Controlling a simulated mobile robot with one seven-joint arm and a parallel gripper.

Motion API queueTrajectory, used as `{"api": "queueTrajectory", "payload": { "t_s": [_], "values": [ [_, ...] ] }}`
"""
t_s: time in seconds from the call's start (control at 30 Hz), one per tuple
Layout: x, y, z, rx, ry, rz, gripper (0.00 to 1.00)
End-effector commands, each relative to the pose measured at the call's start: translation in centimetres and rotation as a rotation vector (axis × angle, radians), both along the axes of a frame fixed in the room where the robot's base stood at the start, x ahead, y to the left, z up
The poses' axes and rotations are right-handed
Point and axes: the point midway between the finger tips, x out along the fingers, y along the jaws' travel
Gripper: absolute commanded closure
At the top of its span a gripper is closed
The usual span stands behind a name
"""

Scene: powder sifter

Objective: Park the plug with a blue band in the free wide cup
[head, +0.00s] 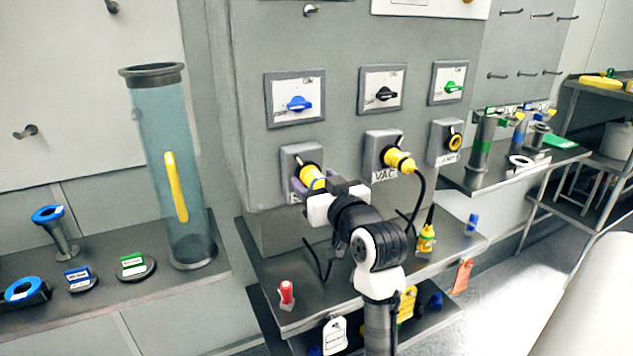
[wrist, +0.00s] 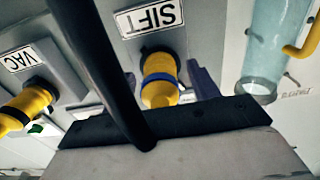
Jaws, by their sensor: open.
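The plug with a blue band (wrist: 160,80) is yellow and sits in the socket labelled SIFT. In the head view this yellow plug (head: 313,177) is at the left socket, partly covered by my gripper. My gripper (head: 320,188) is open in front of the plug. One purple finger shows beside the plug in the wrist view; the other is hidden there. A thick black bar, seemingly the plug's cable, crosses the wrist view close to the camera. I cannot make out a free wide cup; my arm hides part of the shelf (head: 262,262) below the panel.
Another yellow plug (head: 400,160) is in the VAC socket, its black cable hanging down. The LAMP socket (head: 453,142) is to its right. A red item (head: 287,292), a yellow item (head: 427,238) and a blue item (head: 471,225) stand on the shelf.

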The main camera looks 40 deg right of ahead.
Motion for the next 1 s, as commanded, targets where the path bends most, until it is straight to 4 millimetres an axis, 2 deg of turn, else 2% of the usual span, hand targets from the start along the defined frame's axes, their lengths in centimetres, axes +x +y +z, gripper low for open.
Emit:
{"api": "queueTrajectory", "payload": {
  "t_s": [0.4,0.87,1.0],
  "values": [
    [0.02,0.04,-0.02,0.000,0.001,0.001,0.40],
    [0.02,0.05,-0.01,0.000,0.000,0.001,0.99],
    [-0.10,0.08,0.01,0.000,-0.001,0.001,0.99]
  ]
}}
